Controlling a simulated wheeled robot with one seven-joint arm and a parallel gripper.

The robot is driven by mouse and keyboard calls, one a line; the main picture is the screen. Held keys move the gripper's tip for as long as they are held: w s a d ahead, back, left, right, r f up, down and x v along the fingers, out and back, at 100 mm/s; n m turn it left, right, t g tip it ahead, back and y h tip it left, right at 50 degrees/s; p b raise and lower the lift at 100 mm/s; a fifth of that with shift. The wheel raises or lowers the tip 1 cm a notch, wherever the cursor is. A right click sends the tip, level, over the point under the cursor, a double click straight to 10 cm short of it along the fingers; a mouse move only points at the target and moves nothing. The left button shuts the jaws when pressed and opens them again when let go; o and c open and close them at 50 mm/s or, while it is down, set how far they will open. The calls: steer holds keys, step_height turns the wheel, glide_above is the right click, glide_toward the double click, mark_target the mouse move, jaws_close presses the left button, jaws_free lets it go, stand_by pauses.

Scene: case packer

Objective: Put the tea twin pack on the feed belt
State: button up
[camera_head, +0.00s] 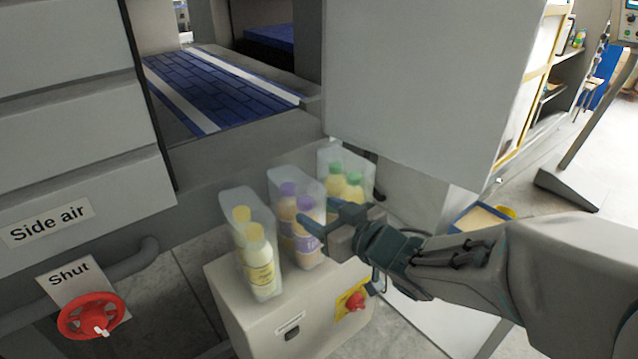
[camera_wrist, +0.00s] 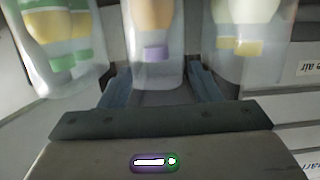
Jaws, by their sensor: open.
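Three clear twin packs of bottles stand upright in a row on a pale box. The middle pack (camera_head: 297,237) has purple caps, amber contents and a purple label that seems to start with "T"; it looks like the tea. My gripper (camera_head: 322,212) is open at this pack. In the wrist view the tea pack (camera_wrist: 155,50) shows between the two fingers (camera_wrist: 157,80), with a finger on each side; I cannot tell whether they touch it. The blue feed belt (camera_head: 203,88) with white side strips lies behind, higher up, inside the machine opening.
A yellow-capped pack (camera_head: 256,262) stands left of the tea and a green-capped pack (camera_head: 343,180) right, both close to the fingers. The pale box (camera_head: 235,297) carries a red knob (camera_head: 355,301). A grey panel (camera_head: 425,75) hangs right of the belt opening.

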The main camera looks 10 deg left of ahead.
mark_target(296, 191)
steer(key=shift+w+a+p, duration=0.3)
steer(key=shift+a+p, duration=0.15)
steer(key=shift+p, duration=0.35)
steer(key=shift+p+x, duration=0.45)
steer(key=shift+x, duration=1.05)
steer(key=shift+w+p+x, duration=0.25)
steer(key=shift+p+x, duration=0.3)
steer(key=shift+x, duration=2.1)
steer(key=shift+d+r, duration=0.15)
steer(key=shift+d, duration=0.05)
jaws_close()
